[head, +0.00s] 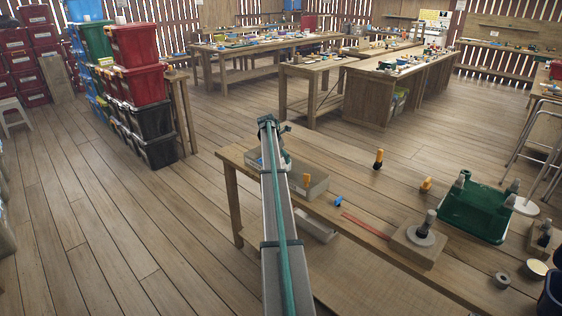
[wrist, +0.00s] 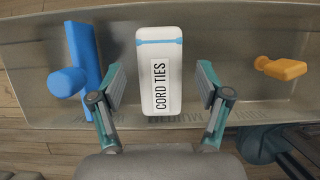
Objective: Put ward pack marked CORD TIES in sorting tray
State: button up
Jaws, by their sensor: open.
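The ward pack (wrist: 158,50), white with a light blue band and a CORD TIES label, shows in the wrist view. It lies in a grey, see-through-walled bin (wrist: 265,112). My gripper (wrist: 161,82) is open, with one finger on each side of the pack and a visible gap to each. In the head view my arm covers the pack, and the grey bin (head: 313,190) shows partly beside the arm on the table's left end. I cannot tell for sure which container is the sorting tray.
A blue piece (wrist: 82,62) lies left of the pack in the bin, and an orange piece (wrist: 280,67) lies right.

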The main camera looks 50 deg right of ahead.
jog(key=b+v, duration=0.2)
jog(key=v, duration=1)
jog(key=a+f+m+y, duration=0.2)
jog(key=a+f+m, duration=0.1)
jog(key=a+f, duration=2.2)
jog(key=s+a+f+m+g+y, duration=0.15)
jog(key=s+a+f, duration=0.25)
jog(key=a+f, duration=0.6)
jog(key=s+a+f+m+g, duration=0.1)
jog(key=s+a+f+m, duration=0.25)
jog(key=a+f, duration=0.6)
jog(key=s+a+f+m, duration=0.1)
jog(key=s+a+f, duration=0.2)
jog(key=s+a, duration=0.3)
jog(key=s+a+f+m+g, duration=0.1)
jog(key=s+a+f, duration=0.1)
jog(key=s+a, duration=0.45)
jog(key=s+a+f+m, duration=0.1)
jog(key=s+a+f, duration=0.2)
jog(key=s+a, duration=0.35)
jog(key=s+a+m+g, duration=0.1)
jog(key=s+a+m, duration=0.2)
jog(key=s, duration=0.8)
jog(key=s+a+m+g, duration=0.2)
jog(key=s+a, duration=0.6)
jog(key=s, duration=0.4)
jog(key=shift+f+m+y, duration=0.15)
jog(key=shift+m+y, duration=0.25)
jog(key=shift+y, duration=0.05)
jog(key=shift+w, duration=0.1)
